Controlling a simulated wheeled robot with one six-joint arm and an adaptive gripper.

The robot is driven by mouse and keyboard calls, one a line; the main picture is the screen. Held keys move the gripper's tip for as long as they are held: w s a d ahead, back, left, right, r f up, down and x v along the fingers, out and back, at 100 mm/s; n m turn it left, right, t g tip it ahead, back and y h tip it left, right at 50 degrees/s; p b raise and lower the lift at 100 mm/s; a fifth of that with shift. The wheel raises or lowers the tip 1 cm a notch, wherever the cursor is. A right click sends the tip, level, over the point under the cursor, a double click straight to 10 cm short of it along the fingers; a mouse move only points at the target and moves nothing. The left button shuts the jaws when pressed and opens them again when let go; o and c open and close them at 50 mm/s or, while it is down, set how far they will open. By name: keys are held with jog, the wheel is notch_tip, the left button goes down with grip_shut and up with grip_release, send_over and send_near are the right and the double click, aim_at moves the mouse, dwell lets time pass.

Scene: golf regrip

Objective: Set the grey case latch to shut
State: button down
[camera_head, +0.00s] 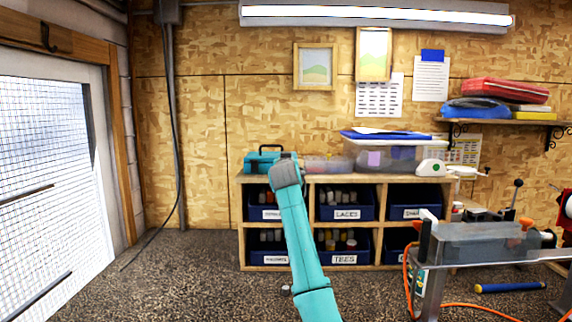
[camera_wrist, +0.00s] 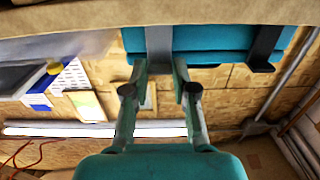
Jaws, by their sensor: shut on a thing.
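The teal case (camera_head: 262,160) sits on top of the wooden shelf unit, at its left end, with a dark handle on top. In the wrist view, which is upside down, the case (camera_wrist: 210,40) spans the top. A grey latch (camera_wrist: 159,42) runs across the case front between my fingertips. My gripper (camera_wrist: 159,68) is closed on the grey latch from both sides. A second dark strap-like piece (camera_wrist: 265,48) is on the case to the right, apart from my fingers. In the head view my wrist hides the gripper, the latch and part of the case.
The shelf unit (camera_head: 309,177) holds blue labelled bins. The floor at left is clear.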

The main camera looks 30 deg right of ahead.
jog(key=c, duration=0.9)
grip_release()
jog(key=v, duration=1.2)
